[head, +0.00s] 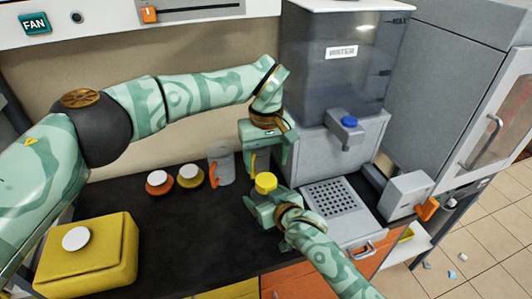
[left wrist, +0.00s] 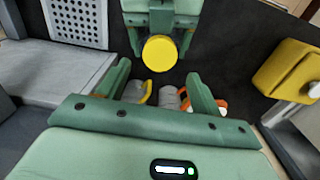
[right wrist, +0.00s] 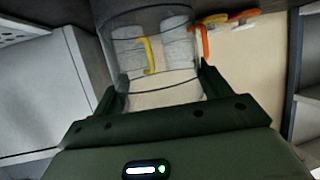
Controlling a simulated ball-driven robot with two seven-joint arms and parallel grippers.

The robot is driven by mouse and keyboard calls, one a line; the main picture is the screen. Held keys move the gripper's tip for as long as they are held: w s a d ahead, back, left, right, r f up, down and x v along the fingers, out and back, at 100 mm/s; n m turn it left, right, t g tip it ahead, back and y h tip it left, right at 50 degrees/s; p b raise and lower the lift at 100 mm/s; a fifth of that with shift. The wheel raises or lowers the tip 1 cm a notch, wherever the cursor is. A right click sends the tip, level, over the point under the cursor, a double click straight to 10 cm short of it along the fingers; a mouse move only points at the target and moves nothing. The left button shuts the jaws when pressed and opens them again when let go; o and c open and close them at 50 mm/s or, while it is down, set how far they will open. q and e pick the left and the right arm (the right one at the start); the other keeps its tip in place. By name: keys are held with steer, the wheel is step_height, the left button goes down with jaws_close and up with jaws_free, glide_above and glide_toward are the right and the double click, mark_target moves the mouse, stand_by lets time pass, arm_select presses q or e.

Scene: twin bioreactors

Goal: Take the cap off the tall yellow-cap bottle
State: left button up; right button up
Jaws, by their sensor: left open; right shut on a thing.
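The tall bottle's yellow cap (head: 265,183) faces up near the middle of the head view. My right gripper (head: 262,206) is shut around the bottle below the cap. In the right wrist view the clear bottle (right wrist: 150,60) stands between the right fingers. My left gripper (head: 267,166) is open and points down just above the cap. In the left wrist view the cap (left wrist: 160,53) lies ahead of and between the open fingers, and I see no contact. The bottle's body is mostly hidden in the head view.
A grey mug with an orange handle (head: 221,163) stands behind, left of the grippers. Two white-knobbed discs, orange (head: 158,190) and yellow (head: 190,182), lie farther left. A yellow box (head: 95,262) is at front left. The water dispenser (head: 345,75) stands close behind right.

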mark_target(266, 180)
arm_select(q)
step_height(266, 180, down, 7)
steer(key=shift+r, duration=0.15)
steer(key=shift+c, duration=0.3)
steer(key=c, duration=0.9)
steer(key=n, duration=0.4)
steer(key=shift+n, duration=0.4)
steer(key=shift+c, duration=0.2)
steer(key=n, duration=0.5)
steer(key=o, duration=1.1)
